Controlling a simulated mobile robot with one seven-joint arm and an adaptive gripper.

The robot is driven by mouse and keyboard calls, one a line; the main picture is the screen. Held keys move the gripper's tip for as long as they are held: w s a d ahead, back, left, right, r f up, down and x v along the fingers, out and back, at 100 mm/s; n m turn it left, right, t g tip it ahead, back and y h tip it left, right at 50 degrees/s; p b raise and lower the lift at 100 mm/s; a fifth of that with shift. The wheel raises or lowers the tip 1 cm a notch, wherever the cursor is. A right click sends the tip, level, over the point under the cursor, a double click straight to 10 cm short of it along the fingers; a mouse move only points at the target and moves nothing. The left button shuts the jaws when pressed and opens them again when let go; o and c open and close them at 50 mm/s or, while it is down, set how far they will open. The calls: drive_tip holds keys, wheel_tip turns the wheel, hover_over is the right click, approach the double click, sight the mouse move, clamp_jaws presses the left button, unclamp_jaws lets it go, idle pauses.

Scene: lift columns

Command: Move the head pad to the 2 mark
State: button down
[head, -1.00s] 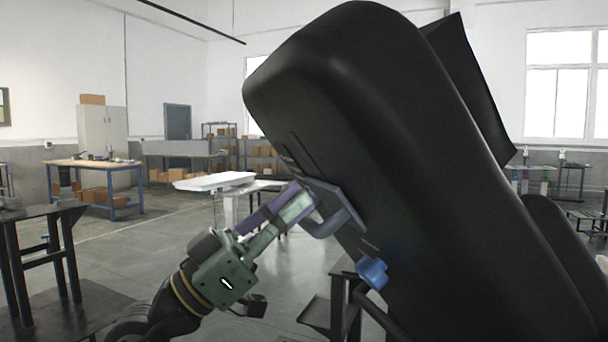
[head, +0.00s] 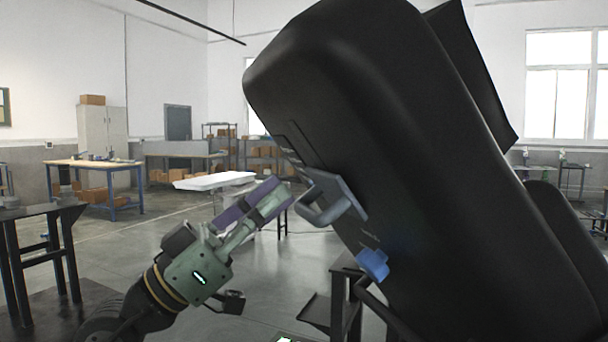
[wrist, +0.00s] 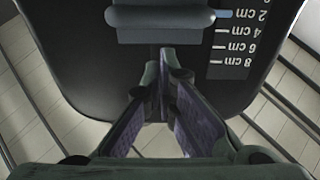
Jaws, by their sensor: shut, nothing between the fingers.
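A large black padded body (head: 400,150) leans across the head view; I cannot tell where the head pad's own edges lie. A grey handle (head: 330,200) sits on its face, and also shows at the top of the wrist view (wrist: 160,35). To its right there is a scale (wrist: 235,38) with upside-down marks from 2 to 8 cm. The handle is level with about the 2 to 4 marks; the mark by 2 (wrist: 224,14) is blue. My gripper (head: 279,197) is shut and empty, just left of the handle and apart from it.
A dark stand (head: 335,305) is underneath. A dark table (head: 35,212) is at the left, and a white-topped table (head: 215,181) stands behind my gripper. Open floor lies between them.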

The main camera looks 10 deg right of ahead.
drive_tip(key=b+v, duration=0.4)
drive_tip(key=v, duration=0.2)
drive_tip(key=shift+a+f, duration=0.2)
drive_tip(key=shift+a, duration=0.05)
drive_tip(key=shift+a, duration=0.1)
idle(0.8)
